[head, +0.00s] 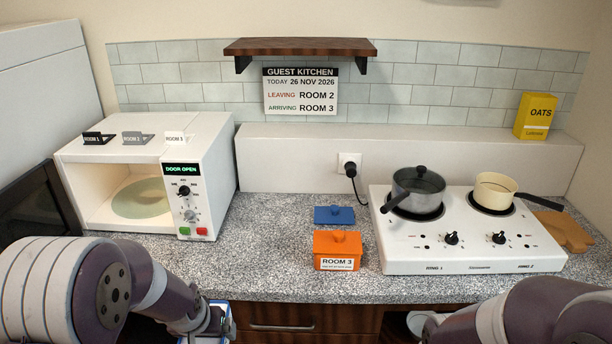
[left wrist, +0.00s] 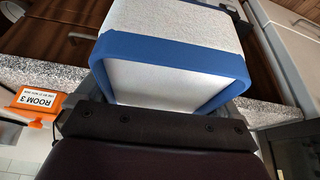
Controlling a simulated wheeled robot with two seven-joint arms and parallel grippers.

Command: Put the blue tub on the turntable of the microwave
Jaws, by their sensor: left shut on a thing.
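The blue tub (left wrist: 178,48), white-walled with a broad blue rim, fills the middle of the left wrist view. My left gripper (left wrist: 165,110) is shut on it. In the head view only a blue and white bit of the tub (head: 222,312) shows at the bottom, in front of the counter edge, mostly hidden by my left arm. The microwave (head: 215,165) stands at the left of the counter with its door (head: 38,208) open and its display reading DOOR OPEN. Its pale green turntable (head: 142,198) is bare. My right arm enters at the lower right; its gripper is out of view.
An orange tub (head: 337,252) labelled ROOM 3 and a blue lid (head: 334,216) lie mid-counter. A two-ring hob (head: 470,255) carries a grey pot (head: 418,190) and a cream pan (head: 495,190). Room tags stand on the microwave.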

